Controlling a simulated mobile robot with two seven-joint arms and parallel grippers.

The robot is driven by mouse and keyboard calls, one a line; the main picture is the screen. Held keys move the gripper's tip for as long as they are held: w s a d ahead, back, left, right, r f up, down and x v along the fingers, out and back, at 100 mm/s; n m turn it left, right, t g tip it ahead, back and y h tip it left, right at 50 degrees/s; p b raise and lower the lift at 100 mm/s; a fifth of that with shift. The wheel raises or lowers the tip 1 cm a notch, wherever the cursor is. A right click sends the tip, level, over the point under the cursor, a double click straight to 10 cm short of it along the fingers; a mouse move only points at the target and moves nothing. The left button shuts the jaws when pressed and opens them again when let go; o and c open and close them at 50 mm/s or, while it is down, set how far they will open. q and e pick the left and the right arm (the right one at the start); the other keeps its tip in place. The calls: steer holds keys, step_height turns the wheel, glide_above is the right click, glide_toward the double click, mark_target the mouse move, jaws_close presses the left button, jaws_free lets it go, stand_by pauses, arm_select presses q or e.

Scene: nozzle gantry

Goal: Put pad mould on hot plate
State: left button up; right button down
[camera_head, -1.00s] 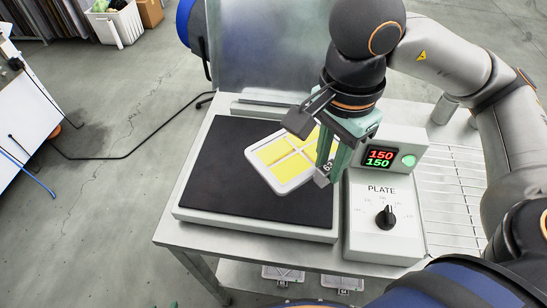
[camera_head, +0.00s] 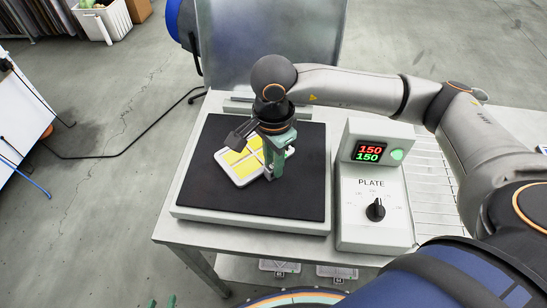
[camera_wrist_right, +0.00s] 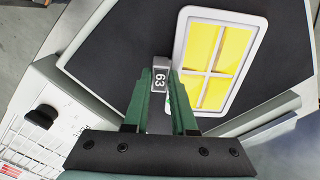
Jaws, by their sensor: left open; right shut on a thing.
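The pad mould (camera_head: 240,165) is a pale frame with yellow panes split by a cross bar. It is over the middle of the black hot plate (camera_head: 230,202); I cannot tell whether it touches it. My right gripper (camera_head: 270,172) is shut on the mould's grey tab. In the right wrist view, the tab (camera_wrist_right: 160,78), marked 63, is between the green fingers and the mould (camera_wrist_right: 214,60) extends to the right over the black surface. Two green fingertips of my left gripper (camera_head: 161,302) show at the bottom edge of the head view, apart and empty.
The control box (camera_head: 375,205) with knob and a display reading 150 over 150 stands right of the plate. A wire rack (camera_head: 430,190) lies further right. A metal back panel (camera_head: 270,45) rises behind. Bare black surface surrounds the mould.

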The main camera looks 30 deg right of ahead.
steer(key=shift+f+b, duration=0.15)
steer(key=shift+b, duration=0.15)
steer(key=c, duration=0.7)
jaws_free()
step_height(320, 180, up, 12)
steer(key=shift+r+b, duration=0.2)
steer(key=shift+b, duration=0.15)
